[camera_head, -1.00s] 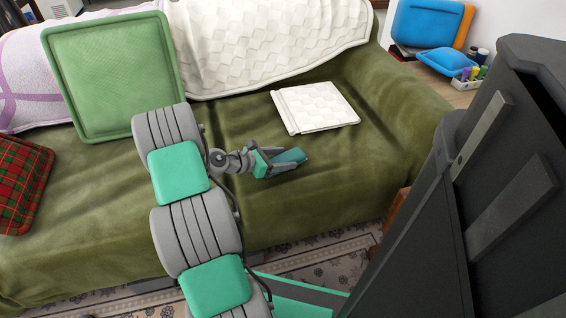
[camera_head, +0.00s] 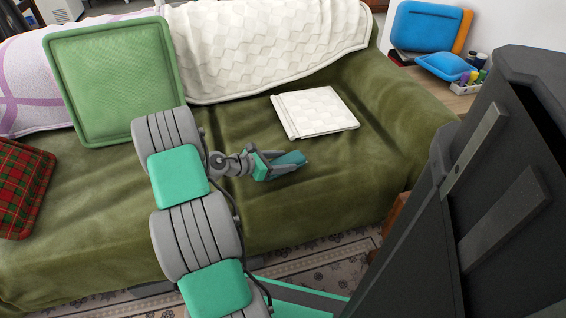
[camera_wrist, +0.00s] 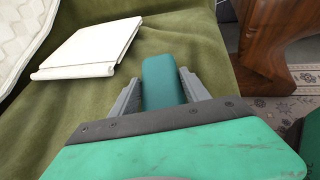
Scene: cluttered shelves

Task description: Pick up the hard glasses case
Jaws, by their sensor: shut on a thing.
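The hard glasses case (camera_head: 291,158) is a teal, rounded oblong. My gripper (camera_head: 286,165) is shut on it, with a grey finger along each side, over the green sofa seat. In the wrist view the case (camera_wrist: 161,82) sticks out from between the two fingers (camera_wrist: 162,88), pointing away from the palm. Its near end is hidden by the gripper body. I cannot tell whether its underside touches the seat.
The olive-green sofa (camera_head: 330,185) has a white folded item (camera_head: 315,111) on its seat, right of and behind my gripper. A green cushion (camera_head: 115,80) and a red plaid cushion (camera_head: 22,188) are at left. A brown wooden piece (camera_wrist: 272,35) stands beside the sofa.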

